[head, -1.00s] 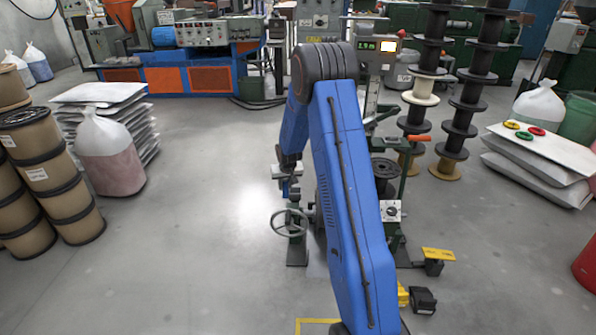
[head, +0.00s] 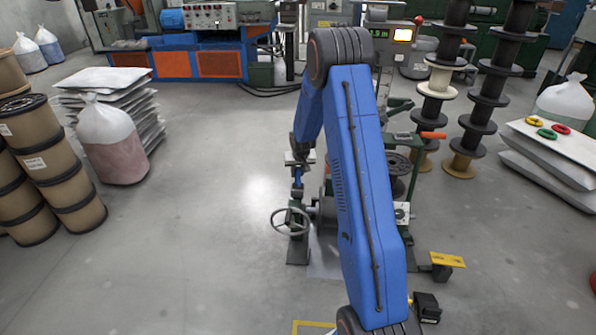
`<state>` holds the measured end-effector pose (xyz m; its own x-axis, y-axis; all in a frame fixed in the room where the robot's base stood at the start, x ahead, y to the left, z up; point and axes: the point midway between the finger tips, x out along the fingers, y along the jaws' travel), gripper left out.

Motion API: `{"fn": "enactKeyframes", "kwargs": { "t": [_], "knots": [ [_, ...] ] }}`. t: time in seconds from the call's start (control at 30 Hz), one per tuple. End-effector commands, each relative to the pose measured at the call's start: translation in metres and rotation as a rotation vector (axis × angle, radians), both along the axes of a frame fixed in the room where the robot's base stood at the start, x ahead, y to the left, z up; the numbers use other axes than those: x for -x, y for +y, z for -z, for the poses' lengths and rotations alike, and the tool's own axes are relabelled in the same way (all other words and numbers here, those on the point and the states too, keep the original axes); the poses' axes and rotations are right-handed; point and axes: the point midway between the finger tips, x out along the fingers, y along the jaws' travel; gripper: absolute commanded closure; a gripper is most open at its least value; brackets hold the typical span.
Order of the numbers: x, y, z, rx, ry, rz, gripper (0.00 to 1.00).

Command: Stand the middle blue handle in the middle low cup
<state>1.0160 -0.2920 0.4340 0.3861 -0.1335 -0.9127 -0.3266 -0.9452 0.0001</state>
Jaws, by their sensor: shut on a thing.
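My gripper (head: 298,167) hangs at the end of my blue arm, above the green machine with a handwheel (head: 291,221). It is small and partly hidden by the arm's wrist. It is shut on a small blue piece (head: 298,179), which looks like the blue handle. The piece is roughly upright, just above or at the top of the green post; I cannot tell whether it touches. I cannot make out the low cups or other blue handles.
A black spool (head: 398,165) and an orange-tipped lever (head: 433,135) are right of my arm. A yellow pedal (head: 447,260) lies on the floor at right. Stacked tan spools (head: 50,165) and a filled bag (head: 110,145) stand at left. The floor between is clear.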

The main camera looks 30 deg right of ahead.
Motion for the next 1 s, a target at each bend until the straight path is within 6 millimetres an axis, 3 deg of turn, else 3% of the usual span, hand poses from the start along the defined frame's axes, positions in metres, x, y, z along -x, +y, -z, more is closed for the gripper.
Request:
{"fn": "enactKeyframes", "kwargs": {
  "t": [1.0],
  "knots": [
    [0.000,0.000,0.048,0.000,0.001,-0.001,1.00]
  ]
}}
